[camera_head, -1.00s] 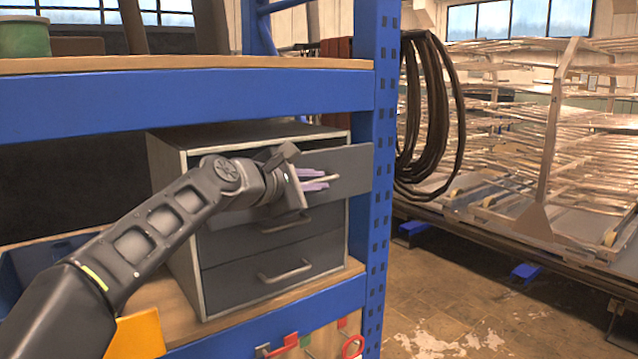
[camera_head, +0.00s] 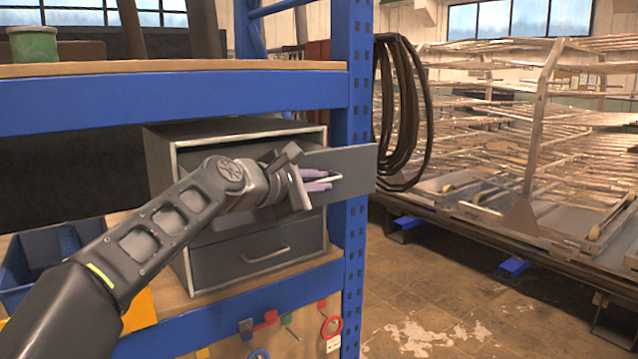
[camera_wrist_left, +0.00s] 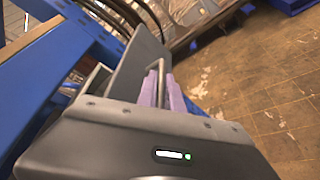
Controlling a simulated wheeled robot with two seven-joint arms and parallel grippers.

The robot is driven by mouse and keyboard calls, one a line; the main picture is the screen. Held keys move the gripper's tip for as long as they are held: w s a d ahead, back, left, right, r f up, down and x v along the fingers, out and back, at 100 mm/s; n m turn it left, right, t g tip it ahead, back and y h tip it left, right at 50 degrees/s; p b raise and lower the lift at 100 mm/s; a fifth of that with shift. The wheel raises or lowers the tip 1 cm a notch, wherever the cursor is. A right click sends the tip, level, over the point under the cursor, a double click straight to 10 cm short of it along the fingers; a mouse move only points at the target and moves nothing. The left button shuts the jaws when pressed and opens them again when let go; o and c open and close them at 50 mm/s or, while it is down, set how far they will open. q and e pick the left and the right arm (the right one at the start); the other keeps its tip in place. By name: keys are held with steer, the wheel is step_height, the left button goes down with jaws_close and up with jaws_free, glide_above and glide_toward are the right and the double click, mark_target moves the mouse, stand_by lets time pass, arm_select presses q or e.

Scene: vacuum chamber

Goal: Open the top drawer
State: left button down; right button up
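The grey drawer cabinet (camera_head: 230,130) stands on the shelf in the head view. Its top drawer (camera_head: 352,163) is pulled out, with its front panel well forward of the cabinet frame; in the wrist view the panel (camera_wrist_left: 140,62) is at upper left. My left gripper (camera_head: 318,181) is at this panel. Its purple fingers (camera_wrist_left: 163,90) lie on both sides of the bar handle (camera_wrist_left: 161,70) and look closed on it. My arm hides part of the drawers. My right gripper is not in view.
A lower drawer (camera_head: 255,268) with a bar handle is closed. A blue shelf post (camera_head: 352,240) stands close to the right of the cabinet. Blue bins (camera_head: 40,255) sit at left. Tools hang below the shelf. Open floor (camera_head: 450,310) lies to the right.

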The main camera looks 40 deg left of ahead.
arm_select(q)
steer(key=c, duration=1.5)
jaws_free()
steer(key=shift+s, duration=0.1)
steer(key=b+v, duration=0.1)
steer(key=v, duration=0.6)
steer(key=shift+s+b, duration=0.35)
steer(key=shift+r, duration=0.1)
